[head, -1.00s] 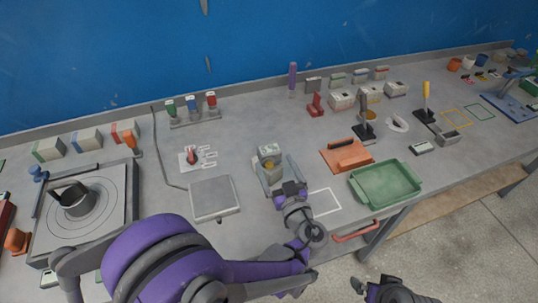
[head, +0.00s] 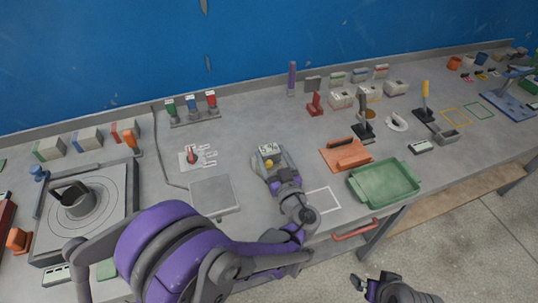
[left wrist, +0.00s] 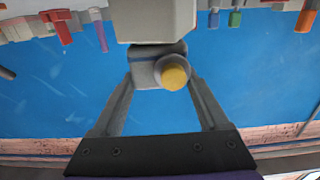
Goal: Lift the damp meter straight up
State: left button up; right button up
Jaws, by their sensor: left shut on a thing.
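The damp meter (head: 268,150) is a pale grey block with a lit display and a yellow knob.
A grey square plate (head: 214,195) lies left of the meter, and a white outlined rectangle (head: 323,200) lies right of it. An orange block (head: 346,154) and a green tray (head: 385,183) stand further right. The blue wall (head: 260,45) is behind.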

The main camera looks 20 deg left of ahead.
pick_arm(q)
grip_shut()
